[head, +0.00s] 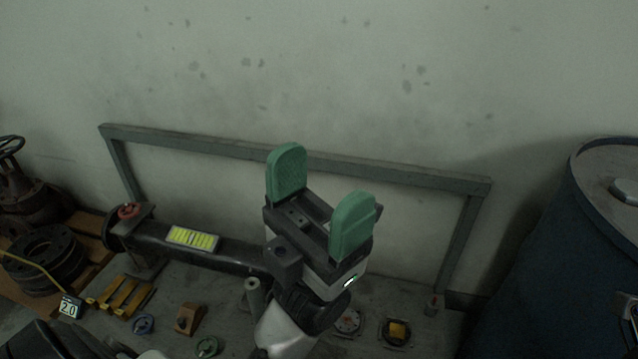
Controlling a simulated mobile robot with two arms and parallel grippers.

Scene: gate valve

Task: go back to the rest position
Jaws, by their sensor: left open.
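My left gripper (320,203) is in the middle of the head view, its two green finger pads pointing up and well apart. It is open, with nothing between the pads. It stands in front of a dark horizontal pipe (240,252) with a yellow label (192,238), and hides the pipe's right part. I cannot tell whether it touches the pipe. A valve with a handwheel (10,147) is at the far left. My right gripper is not in view.
A grey frame (400,172) stands against the wall behind the pipe. A large blue drum (570,260) fills the right side. Dark flanges (45,258) lie on wood at left. Yellow pieces (122,296), a brown block (189,318) and small round items lie in front.

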